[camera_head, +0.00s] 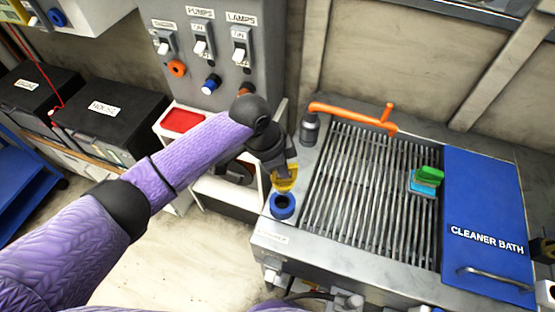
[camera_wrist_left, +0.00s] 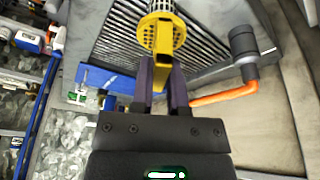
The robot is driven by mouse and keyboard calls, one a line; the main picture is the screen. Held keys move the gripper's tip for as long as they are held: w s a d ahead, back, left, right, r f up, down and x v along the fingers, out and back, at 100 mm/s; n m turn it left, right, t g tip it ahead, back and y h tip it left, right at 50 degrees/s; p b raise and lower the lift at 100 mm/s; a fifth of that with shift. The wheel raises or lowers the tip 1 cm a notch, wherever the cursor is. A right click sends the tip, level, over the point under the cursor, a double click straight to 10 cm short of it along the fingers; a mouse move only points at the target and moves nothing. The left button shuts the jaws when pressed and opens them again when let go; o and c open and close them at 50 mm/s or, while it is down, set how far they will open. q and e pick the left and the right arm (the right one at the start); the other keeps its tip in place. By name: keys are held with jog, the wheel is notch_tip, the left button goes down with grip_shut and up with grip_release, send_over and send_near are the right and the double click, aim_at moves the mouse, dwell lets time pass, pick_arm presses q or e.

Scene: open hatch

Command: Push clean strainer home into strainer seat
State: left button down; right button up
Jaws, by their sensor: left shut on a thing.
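The strainer (camera_head: 286,184) has a yellow body and hangs just above a blue ring (camera_head: 282,206) with a dark opening, on the left edge of the metal bench. The ring looks like the strainer seat. My left gripper (camera_head: 281,165) is shut on the strainer. In the left wrist view the purple fingers (camera_wrist_left: 162,82) grip its yellow handle, and the strainer (camera_wrist_left: 162,32) shows a pale mesh basket beyond the fingertips. The seat cannot be made out there. In the head view I cannot tell whether the basket touches the ring. My right gripper is not in view.
An orange pipe (camera_head: 350,113) runs from a dark fitting behind the seat. A slatted grate (camera_head: 365,190) lies to the right, with a green-and-blue brush (camera_head: 425,181) on it. A blue cleaner bath lid (camera_head: 485,215) is farther right. A switch panel (camera_head: 205,60) stands behind.

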aim_at(281, 179)
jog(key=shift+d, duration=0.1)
pick_arm(q)
jog(key=shift+r+p, duration=0.1)
jog(key=shift+p, duration=0.2)
notch_tip(281, 179, down, 5)
jog(key=b, duration=0.3)
jog(key=shift+f+b, duration=0.55)
jog(key=shift+r, duration=0.1)
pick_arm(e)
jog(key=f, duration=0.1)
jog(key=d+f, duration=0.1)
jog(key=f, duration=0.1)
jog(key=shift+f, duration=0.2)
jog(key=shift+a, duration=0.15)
pick_arm(q)
jog(key=shift+p, duration=0.35)
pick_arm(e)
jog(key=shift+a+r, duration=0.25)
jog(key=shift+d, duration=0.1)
